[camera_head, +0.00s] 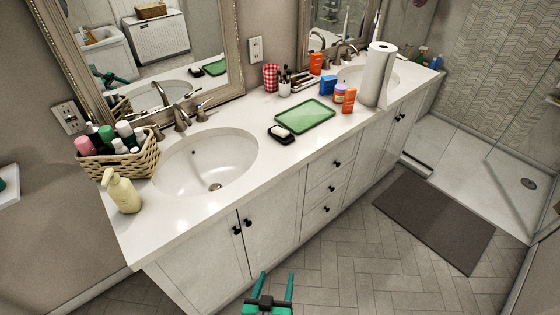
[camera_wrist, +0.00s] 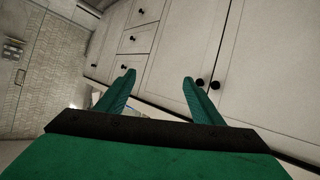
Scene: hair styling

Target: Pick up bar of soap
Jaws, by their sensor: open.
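A pale bar of soap (camera_head: 281,131) lies in a small dark dish (camera_head: 281,139) on the white counter, right of the near sink and just left of a green tray. My gripper (camera_head: 273,284) is low in front of the vanity, at the bottom of the head view, well below the counter top and apart from the soap. Its two green fingers are spread with nothing between them. In the wrist view my gripper (camera_wrist: 158,85) is also open, facing the cabinet fronts. The soap does not show in the wrist view.
The green tray (camera_head: 305,116) lies beside the dish. Orange bottles (camera_head: 349,100) and a paper towel roll (camera_head: 377,75) stand farther right. The near sink (camera_head: 206,165), a wicker basket (camera_head: 120,158) and a soap dispenser (camera_head: 122,192) are at left.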

